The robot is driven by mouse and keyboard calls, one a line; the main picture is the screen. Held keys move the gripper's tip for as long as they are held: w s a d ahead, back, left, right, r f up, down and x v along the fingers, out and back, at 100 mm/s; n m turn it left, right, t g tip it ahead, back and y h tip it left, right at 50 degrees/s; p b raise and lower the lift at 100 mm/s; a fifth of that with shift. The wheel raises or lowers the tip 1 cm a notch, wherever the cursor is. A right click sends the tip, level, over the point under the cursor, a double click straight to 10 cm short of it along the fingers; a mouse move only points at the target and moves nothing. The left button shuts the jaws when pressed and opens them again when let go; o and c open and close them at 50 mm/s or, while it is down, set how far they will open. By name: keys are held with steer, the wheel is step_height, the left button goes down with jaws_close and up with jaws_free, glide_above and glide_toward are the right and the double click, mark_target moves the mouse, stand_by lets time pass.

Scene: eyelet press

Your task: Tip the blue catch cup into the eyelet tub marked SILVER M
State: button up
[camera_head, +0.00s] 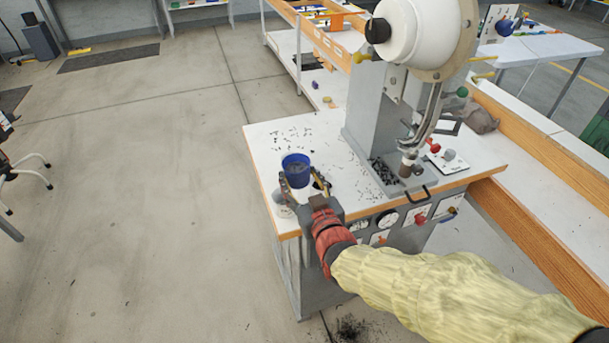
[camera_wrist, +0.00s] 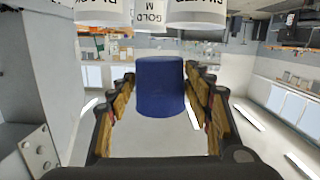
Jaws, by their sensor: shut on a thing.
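The blue catch cup (camera_head: 296,172) is held above the front left corner of the press table, its open mouth facing up. My gripper (camera_head: 303,188) is shut on it. In the wrist view the cup (camera_wrist: 160,88) sits between both fingers. Three white tubs line the top edge of that view. The middle one is marked GOLD M (camera_wrist: 148,14). The right tub (camera_wrist: 196,14) has a cut-off label that seems to read SILVER, its size letter not visible. The left tub (camera_wrist: 102,13) seems to read BLACK. The cup's contents cannot be made out.
The grey eyelet press (camera_head: 372,110) stands behind and right of the cup. Small dark bits lie scattered on the white table top (camera_head: 262,135). A wooden-edged bench (camera_head: 545,165) runs along the right.

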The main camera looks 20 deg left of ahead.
steer(key=n+p, duration=0.2)
steer(key=shift+w+d+r+n, duration=0.15)
steer(key=shift+d+r+n, duration=0.05)
steer(key=shift+r+n, duration=0.2)
steer(key=n+p, duration=0.1)
steer(key=n, duration=0.1)
steer(key=n+t+h+p, duration=0.1)
steer(key=shift+w+d+r+n+p, duration=0.2)
steer(key=shift+d+n+p, duration=0.1)
steer(key=shift+n, duration=0.1)
steer(key=n, duration=0.1)
steer(key=n+p, duration=0.1)
steer(key=n, duration=0.1)
steer(key=n+t, duration=0.1)
steer(key=n, duration=0.1)
steer(key=shift+s+a+f, duration=0.15)
steer(key=shift+a+f, duration=0.1)
steer(key=shift+f, duration=0.1)
steer(key=shift+s+a+r+n+t, duration=0.1)
steer(key=shift+n+t, duration=0.05)
steer(key=shift+n, duration=0.45)
steer(key=shift+s+a+r+n+t, duration=0.1)
steer(key=shift+n+t, duration=0.05)
steer(key=shift+n, duration=0.45)
steer(key=shift+s+a+r+n, duration=0.1)
steer(key=shift+a+r+n, duration=0.1)
steer(key=shift+n, duration=0.6)
steer(key=shift+s+a+r+n, duration=0.1)
steer(key=shift+a+r+n, duration=0.05)
steer(key=shift+n, duration=0.65)
